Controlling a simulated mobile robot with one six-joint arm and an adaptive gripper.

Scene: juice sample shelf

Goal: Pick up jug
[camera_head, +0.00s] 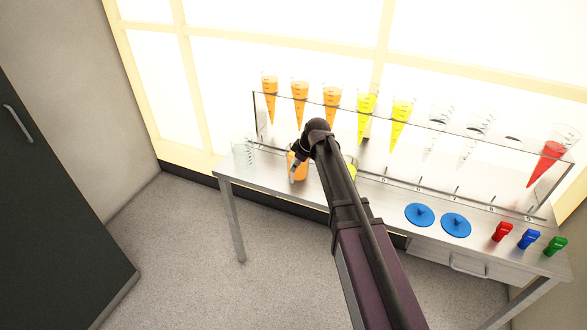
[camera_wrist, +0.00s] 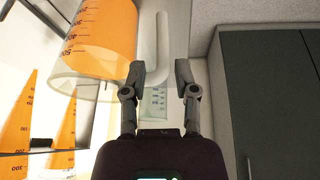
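A clear jug with orange liquid (camera_head: 301,174) stands on the table near its left end, partly hidden by my gripper (camera_head: 295,165). In the wrist view the orange jug (camera_wrist: 95,40) fills the upper left, with its scale marks showing. Its clear handle (camera_wrist: 163,45) reaches down to my gripper (camera_wrist: 160,75). The two fingers are apart, and the handle's lower end appears between or just ahead of their tips. I cannot tell whether a finger touches it. A jug with yellow liquid (camera_head: 350,168) is mostly behind my arm. An empty clear jug (camera_head: 243,152) stands at the left end.
A clear rack (camera_head: 410,125) along the back holds several cones with orange, yellow and red liquid, and some empty ones. Two blue discs (camera_head: 419,214) and red, blue and green small items (camera_head: 528,239) lie at the right. A dark cabinet (camera_head: 50,200) stands left; floor between is free.

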